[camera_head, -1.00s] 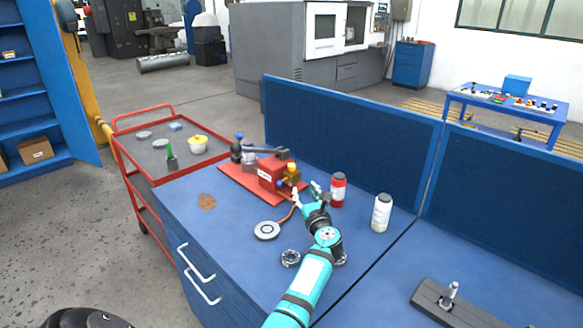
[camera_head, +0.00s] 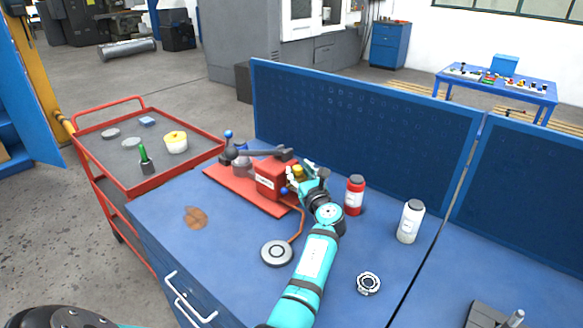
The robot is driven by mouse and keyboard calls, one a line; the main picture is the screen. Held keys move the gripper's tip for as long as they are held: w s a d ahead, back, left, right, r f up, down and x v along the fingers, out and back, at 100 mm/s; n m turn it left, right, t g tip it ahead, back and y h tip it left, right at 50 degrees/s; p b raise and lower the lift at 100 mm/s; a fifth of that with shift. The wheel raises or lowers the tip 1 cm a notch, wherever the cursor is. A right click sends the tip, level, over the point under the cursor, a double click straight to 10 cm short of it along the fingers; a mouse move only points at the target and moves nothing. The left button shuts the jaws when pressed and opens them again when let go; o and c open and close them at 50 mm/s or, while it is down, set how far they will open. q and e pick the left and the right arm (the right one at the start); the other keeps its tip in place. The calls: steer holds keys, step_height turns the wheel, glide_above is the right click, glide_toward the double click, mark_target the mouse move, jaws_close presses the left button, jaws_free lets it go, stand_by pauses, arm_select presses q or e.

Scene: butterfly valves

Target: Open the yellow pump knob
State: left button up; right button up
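The red pump (camera_head: 268,182) stands on a red base plate on the blue workbench. Its small yellow knob (camera_head: 297,171) is on the right side of the red body. I cannot tell whether the fingers touch the knob. The gripper partly hides it.
A red bottle (camera_head: 355,195) stands close to the right of my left wrist, and a white bottle (camera_head: 410,221) farther right. A round grey disc (camera_head: 277,253) on an orange cable lies left of the arm. A blue partition (camera_head: 370,125) closes off the back.

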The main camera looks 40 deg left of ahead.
arm_select(q)
steer(key=shift+w, duration=0.1)
steer(key=shift+r, duration=0.1)
steer(key=shift+c, duration=0.7)
jaws_close()
steer(key=shift+d+n+g+b, duration=0.1)
steer(key=shift+n+g+b, duration=0.25)
steer(key=shift+b, duration=0.4)
steer(key=n+g+y+b, duration=0.1)
steer(key=g+b, duration=0.1)
steer(key=n+g+y+b, duration=0.1)
steer(key=g+b, duration=0.1)
steer(key=b, duration=0.1)
steer(key=n+g+y+b, duration=0.1)
steer(key=n+g+b, duration=0.1)
steer(key=shift+w+d+f+b, duration=0.1)
steer(key=shift+w+f+b, duration=0.15)
steer(key=shift+w+b, duration=0.15)
steer(key=shift+r+n+g+b, duration=0.2)
steer(key=shift+n+g+b, duration=0.45)
steer(key=shift+g+b, duration=0.45)
